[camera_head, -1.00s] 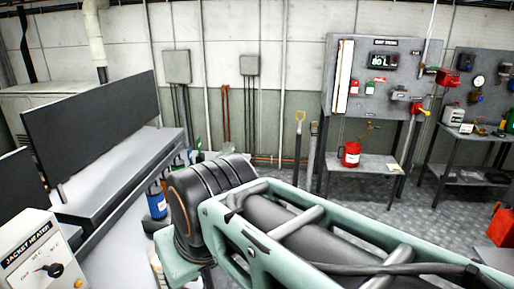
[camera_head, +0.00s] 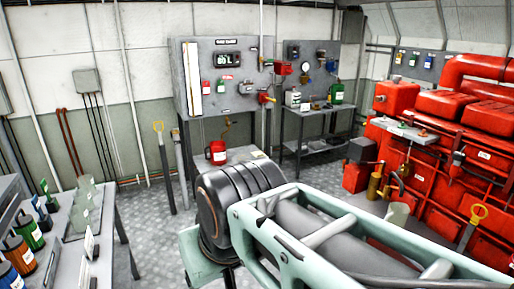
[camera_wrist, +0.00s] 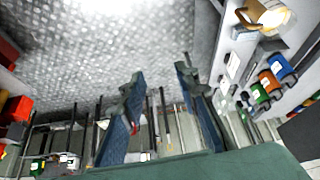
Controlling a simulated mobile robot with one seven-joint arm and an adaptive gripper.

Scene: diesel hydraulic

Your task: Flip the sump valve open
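I cannot tell for sure which fitting is the sump valve. A grey panel (camera_head: 218,95) on the back wall, with a small display, carries a red-handled fitting (camera_head: 266,98) at its lower right. Brass fittings (camera_head: 375,187) stand low at the front of the red engine on the right. My gripper (camera_wrist: 160,78) shows in the wrist view with its two blue fingers apart and nothing between them. It touches neither fitting. In the head view only my arm shows, across the lower middle; my gripper is out of that picture.
A second panel with a bench (camera_head: 318,110) stands right of the first. A red can (camera_head: 217,152) sits on the shelf under the first panel. A table with bottles (camera_head: 70,225) is at left.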

